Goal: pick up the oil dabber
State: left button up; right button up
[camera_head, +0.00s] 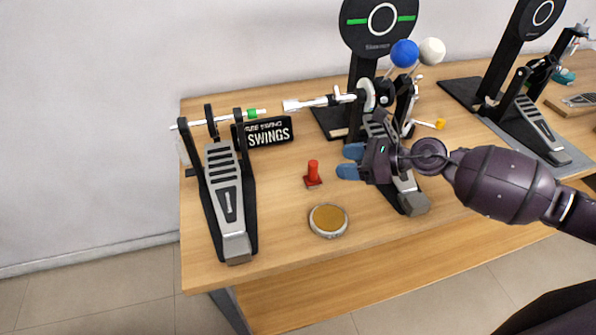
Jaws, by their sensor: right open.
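A small red upright piece (313,172) with a flat base stands on the wooden table, left of my right gripper; it looks like the oil dabber. My right gripper (348,162) reaches in from the right. Its two blue fingertips point left toward the red piece, with a gap between them. It is open and empty, and a short stretch of table shows between it and the red piece. My left gripper is out of view.
A round tan-topped pad (328,220) lies in front of the red piece. A pedal (225,190) stands at the left, a black SWINGS sign (268,131) behind. Another pedal (409,195) lies partly hidden under my right arm. The table's front-left area (275,265) is clear.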

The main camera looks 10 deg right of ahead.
aim_at(308, 177)
jog(key=x, duration=0.4)
jog(key=shift+w+a+f, duration=0.15)
jog(key=shift+w+a, duration=0.05)
jog(key=shift+w+a+f, duration=0.2)
jog(key=shift+a+f, duration=0.05)
jog(key=shift+a, duration=0.15)
jog(key=x, duration=0.4)
jog(key=shift+a+f, duration=0.3)
jog(key=shift+f, duration=0.1)
jog(key=shift+w+a+f, duration=0.1)
jog(key=shift+w+a, duration=0.05)
jog(key=shift+a, duration=0.05)
jog(key=c, duration=1)
